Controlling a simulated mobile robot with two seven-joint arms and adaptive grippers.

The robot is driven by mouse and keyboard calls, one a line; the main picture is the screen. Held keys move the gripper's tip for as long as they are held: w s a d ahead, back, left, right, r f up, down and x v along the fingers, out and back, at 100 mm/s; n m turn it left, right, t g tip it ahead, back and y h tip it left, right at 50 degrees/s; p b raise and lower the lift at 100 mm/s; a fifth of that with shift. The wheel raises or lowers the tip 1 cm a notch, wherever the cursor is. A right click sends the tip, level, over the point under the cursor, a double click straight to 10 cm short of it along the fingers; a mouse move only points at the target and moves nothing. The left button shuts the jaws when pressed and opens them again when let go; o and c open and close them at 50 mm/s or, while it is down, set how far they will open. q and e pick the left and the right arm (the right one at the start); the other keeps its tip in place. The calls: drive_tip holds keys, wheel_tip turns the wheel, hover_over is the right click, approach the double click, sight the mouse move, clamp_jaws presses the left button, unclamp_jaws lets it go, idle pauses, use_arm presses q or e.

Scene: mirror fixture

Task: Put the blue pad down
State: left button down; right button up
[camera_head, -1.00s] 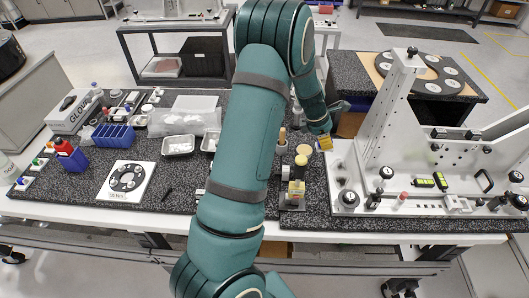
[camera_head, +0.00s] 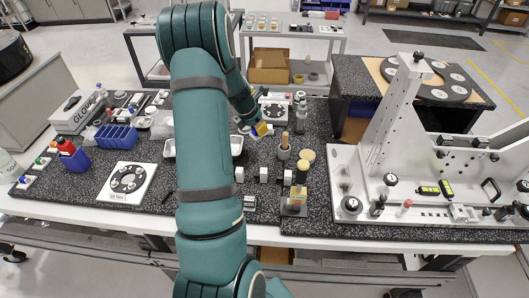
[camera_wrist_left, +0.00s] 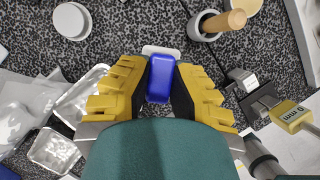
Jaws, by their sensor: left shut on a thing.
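The blue pad (camera_wrist_left: 160,80) is a small rounded block, held between the yellow fingers of my left gripper (camera_wrist_left: 160,88) in the left wrist view. A small white piece (camera_wrist_left: 160,50) shows just past its far end; I cannot tell whether they touch. In the head view my left gripper (camera_head: 261,129) is over the speckled worktop (camera_head: 325,205), left of a wooden-handled pestle in a grey cup (camera_head: 284,148). The pad is mostly hidden there by the fingers. How far it is above the surface is unclear. My right gripper is not in view.
Metal trays (camera_wrist_left: 55,148) lie left of the gripper in the wrist view. A yellow-headed tool (camera_wrist_left: 290,115) and small blocks are at right. In the head view the white mirror fixture (camera_head: 420,215) stands at right, and a dial plate (camera_head: 127,180) lies at left. Speckled worktop shows between items.

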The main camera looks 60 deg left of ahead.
use_arm(q)
hover_over(260, 153)
drive_tip(key=s, duration=0.1)
drive_tip(key=f, duration=0.6)
drive_tip(key=shift+s+b, duration=0.2)
drive_tip(key=shift+b, duration=0.15)
drive_tip(key=shift+f, duration=1.9)
drive_tip(key=shift+f+b, duration=0.2)
drive_tip(key=shift+b, duration=0.2)
drive_tip(key=c, duration=1)
unclamp_jaws()
drive_tip(key=shift+r, duration=0.1)
drive_tip(key=shift+r, duration=0.1)
